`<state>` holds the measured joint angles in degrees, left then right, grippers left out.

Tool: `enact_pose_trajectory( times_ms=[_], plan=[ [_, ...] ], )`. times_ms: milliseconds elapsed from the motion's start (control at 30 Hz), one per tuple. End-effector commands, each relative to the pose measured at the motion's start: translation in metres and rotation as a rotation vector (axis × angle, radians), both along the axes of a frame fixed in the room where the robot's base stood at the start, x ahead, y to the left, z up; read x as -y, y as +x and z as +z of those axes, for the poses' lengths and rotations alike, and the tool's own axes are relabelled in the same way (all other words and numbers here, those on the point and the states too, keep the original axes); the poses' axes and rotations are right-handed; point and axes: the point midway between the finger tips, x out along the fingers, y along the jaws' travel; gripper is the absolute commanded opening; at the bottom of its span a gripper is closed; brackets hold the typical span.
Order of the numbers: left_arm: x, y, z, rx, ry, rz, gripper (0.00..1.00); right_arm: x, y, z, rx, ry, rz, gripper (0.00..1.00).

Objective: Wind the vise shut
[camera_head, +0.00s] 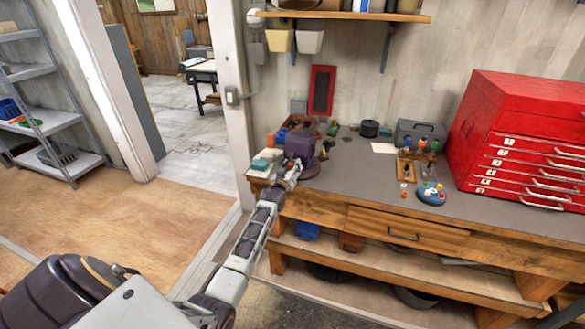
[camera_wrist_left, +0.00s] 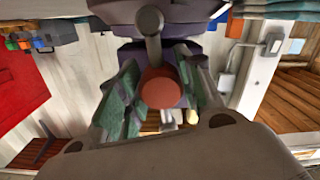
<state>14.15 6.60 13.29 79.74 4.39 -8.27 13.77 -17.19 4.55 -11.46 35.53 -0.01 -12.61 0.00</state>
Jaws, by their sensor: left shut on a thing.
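The dark purple vise (camera_head: 300,144) stands at the left end of the workbench (camera_head: 340,195). My left gripper (camera_head: 290,174) is at the vise's front, low beside the bench edge. In the left wrist view the vise's purple body (camera_wrist_left: 190,14) is at the top, with a grey rod (camera_wrist_left: 149,22) and a reddish round knob (camera_wrist_left: 162,88) of its handle in front. The left gripper's fingers (camera_wrist_left: 160,74) are shut on the handle, one on each side of the knob. The gap between the vise jaws cannot be made out. My right gripper is out of view.
A red tool chest (camera_head: 520,130) fills the bench's right end. A grey toolbox (camera_head: 420,133), a wooden tool holder (camera_head: 412,170) and a blue round holder (camera_head: 431,193) stand mid-bench. Small items crowd around the vise. Open floor lies left of the bench.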

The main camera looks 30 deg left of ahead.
Motion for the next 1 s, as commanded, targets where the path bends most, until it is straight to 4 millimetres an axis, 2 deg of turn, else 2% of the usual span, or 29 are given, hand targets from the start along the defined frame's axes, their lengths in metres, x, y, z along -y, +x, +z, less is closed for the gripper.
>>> enact_pose_trajectory(
  times_ms=[33,67,200,667,1000],
  plan=[
    [0.001,-0.002,-0.007,-0.011,-0.004,-0.001,0.12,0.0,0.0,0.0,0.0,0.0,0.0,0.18],
    [0.001,-0.002,-0.007,-0.011,-0.004,-0.001,0.4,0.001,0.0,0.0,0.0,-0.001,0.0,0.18],
    [0.001,-0.001,-0.005,-0.008,-0.003,0.0,0.58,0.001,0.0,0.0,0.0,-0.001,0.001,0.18],
    [0.001,-0.002,-0.001,-0.001,-0.002,0.0,0.58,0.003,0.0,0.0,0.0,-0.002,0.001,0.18],
    [0.005,-0.02,0.0,-0.002,-0.002,0.001,0.58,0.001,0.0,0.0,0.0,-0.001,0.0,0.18]
  ],
)
